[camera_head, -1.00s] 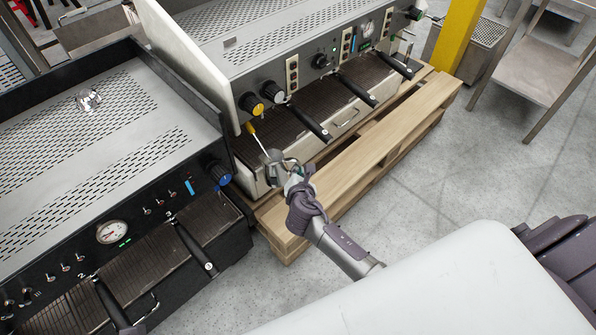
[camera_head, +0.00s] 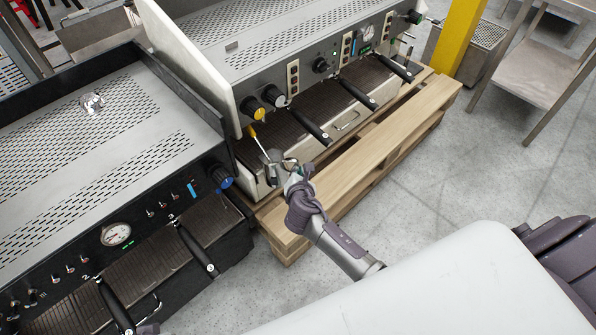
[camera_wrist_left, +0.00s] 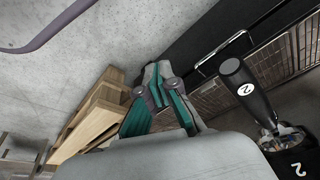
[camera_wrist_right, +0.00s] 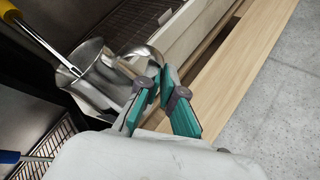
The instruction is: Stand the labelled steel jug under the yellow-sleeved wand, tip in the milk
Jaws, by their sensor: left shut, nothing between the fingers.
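The steel jug (camera_head: 274,161) is at the left end of the pale coffee machine, and my right gripper (camera_head: 292,176) is at its handle side. In the right wrist view the fingers (camera_wrist_right: 158,82) are shut on the jug's handle, beside the open-topped jug (camera_wrist_right: 102,78). The yellow-sleeved wand (camera_head: 252,130) slants down to the jug; in the right wrist view its bare steel tube (camera_wrist_right: 58,52) reaches inside the mouth. I cannot make out milk or a label. My left gripper (camera_wrist_left: 160,82) is shut and empty.
A black coffee machine (camera_head: 110,240) stands at left, with a blue-tipped wand or knob (camera_head: 222,178) near the jug. A wooden pallet (camera_head: 385,150) lies under the pale machine (camera_head: 255,75). A steel table (camera_head: 535,75) stands at right; floor between is clear.

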